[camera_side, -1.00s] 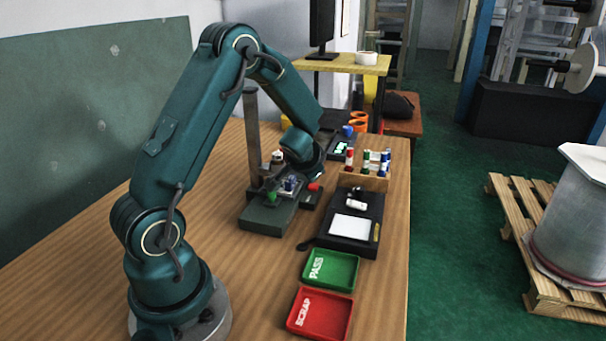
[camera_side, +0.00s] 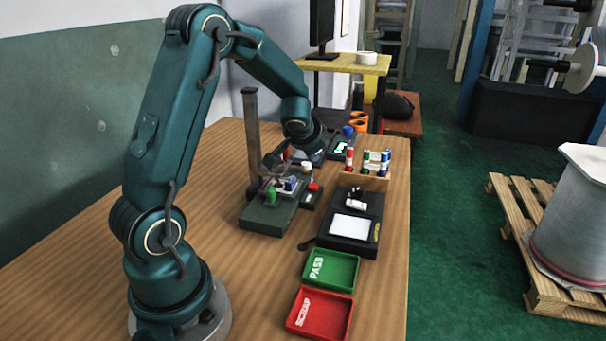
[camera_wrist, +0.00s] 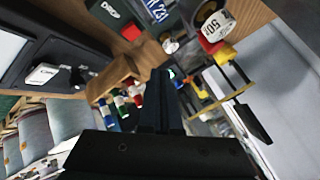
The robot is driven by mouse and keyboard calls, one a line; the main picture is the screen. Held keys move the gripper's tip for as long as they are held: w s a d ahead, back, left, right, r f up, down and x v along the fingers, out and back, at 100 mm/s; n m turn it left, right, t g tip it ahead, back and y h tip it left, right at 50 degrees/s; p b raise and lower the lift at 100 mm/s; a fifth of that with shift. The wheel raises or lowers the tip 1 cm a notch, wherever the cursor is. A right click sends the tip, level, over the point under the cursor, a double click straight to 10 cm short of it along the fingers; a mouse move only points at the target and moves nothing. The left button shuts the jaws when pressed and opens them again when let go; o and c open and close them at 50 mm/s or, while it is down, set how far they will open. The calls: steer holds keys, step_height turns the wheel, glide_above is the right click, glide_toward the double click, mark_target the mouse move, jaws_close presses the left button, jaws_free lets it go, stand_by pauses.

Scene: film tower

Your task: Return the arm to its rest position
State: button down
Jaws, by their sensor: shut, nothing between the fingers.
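My teal arm (camera_side: 180,110) stands at the left of the bench, its forearm reaching over to the gauge stand (camera_side: 268,215). My gripper (camera_wrist: 165,90) is shut and empty; its dark fingers show pressed together in the wrist view. In the side view the gripper hangs above the stand beside its upright post (camera_side: 251,135), partly hidden by the stand's parts. The stand carries a green piece, a blue piece and a red knob (camera_side: 314,187). I cannot tell in the side view how close the fingertips are to these parts.
A black scale (camera_side: 350,243) with a white plate, a green PASS tray (camera_side: 331,285) and a red SCRAP tray (camera_side: 301,326) line the right edge. A wooden rack (camera_side: 366,180) holds several coloured vials. Bare bench lies left and front of the stand.

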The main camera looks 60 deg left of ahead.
stand_by(0.4)
steer(key=s+d+r+t+h, duration=0.1)
steer(key=s+d+r+t, duration=0.2)
steer(key=d+r, duration=0.75)
steer(key=s+d+f+g+h, duration=0.1)
steer(key=s+d+f+h, duration=0.1)
steer(key=s+d, duration=0.5)
steer(key=s+d+f+m+g+h, duration=0.1)
steer(key=s+d+f+g+h, duration=0.1)
steer(key=s+d+h, duration=0.2)
steer(key=s+d, duration=0.3)
steer(key=s, duration=0.1)
steer(key=shift+d+f, duration=0.15)
